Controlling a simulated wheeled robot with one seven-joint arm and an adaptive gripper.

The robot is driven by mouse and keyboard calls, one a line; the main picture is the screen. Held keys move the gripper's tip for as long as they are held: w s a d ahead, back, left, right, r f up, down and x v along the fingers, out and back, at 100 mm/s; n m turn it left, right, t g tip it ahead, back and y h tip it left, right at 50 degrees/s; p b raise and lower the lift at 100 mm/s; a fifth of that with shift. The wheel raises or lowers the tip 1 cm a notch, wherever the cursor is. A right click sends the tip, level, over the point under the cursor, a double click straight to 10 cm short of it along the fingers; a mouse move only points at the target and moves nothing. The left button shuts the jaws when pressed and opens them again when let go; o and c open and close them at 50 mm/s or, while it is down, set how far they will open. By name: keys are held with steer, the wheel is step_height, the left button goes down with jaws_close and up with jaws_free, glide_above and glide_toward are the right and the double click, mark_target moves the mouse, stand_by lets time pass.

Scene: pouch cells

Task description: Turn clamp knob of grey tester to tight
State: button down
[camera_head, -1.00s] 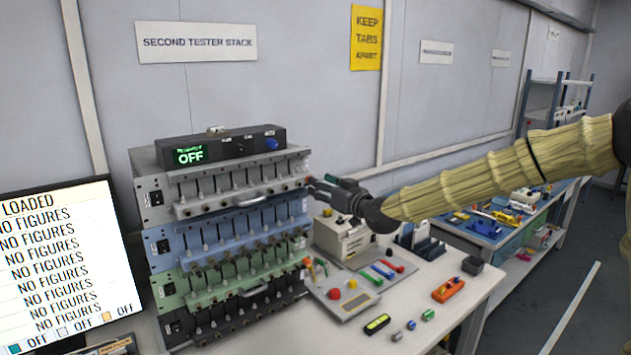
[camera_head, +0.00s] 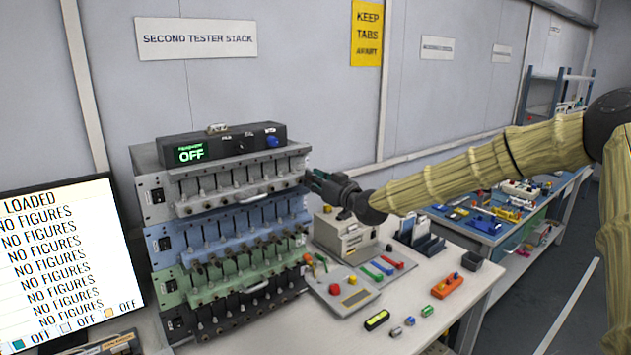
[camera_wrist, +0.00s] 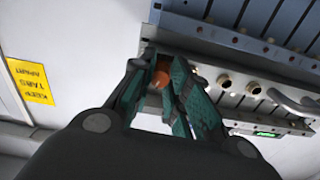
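The grey tester (camera_head: 152,197) is the top unit of the stack below the black OFF box, with a row of clips along its front. My gripper (camera_head: 308,180) is at its right end in the head view. In the wrist view my gripper's (camera_wrist: 160,68) green-padded fingers are spread on either side of an orange-brown round knob (camera_wrist: 160,78). The knob lies between the fingers; firm contact on both sides does not show. The fingers hide parts of the knob's surroundings, and its turn position cannot be read. In the head view my gripper hides the knob.
Blue (camera_head: 160,244) and green (camera_head: 173,291) testers and a black one sit below the grey one. The black OFF box (camera_head: 225,146) rests on top. A beige box (camera_head: 343,240) stands on the bench under my gripper. The wall is close behind.

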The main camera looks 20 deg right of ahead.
steer(key=shift+f+m+b, duration=0.15)
steer(key=shift+m+b, duration=0.15)
steer(key=shift+b, duration=0.1)
steer(key=shift+d+m+b, duration=0.1)
steer(key=shift+m+b, duration=11.65)
steer(key=shift+m, duration=3.65)
steer(key=shift+r, duration=0.2)
steer(key=c, duration=1.3)
jaws_free()
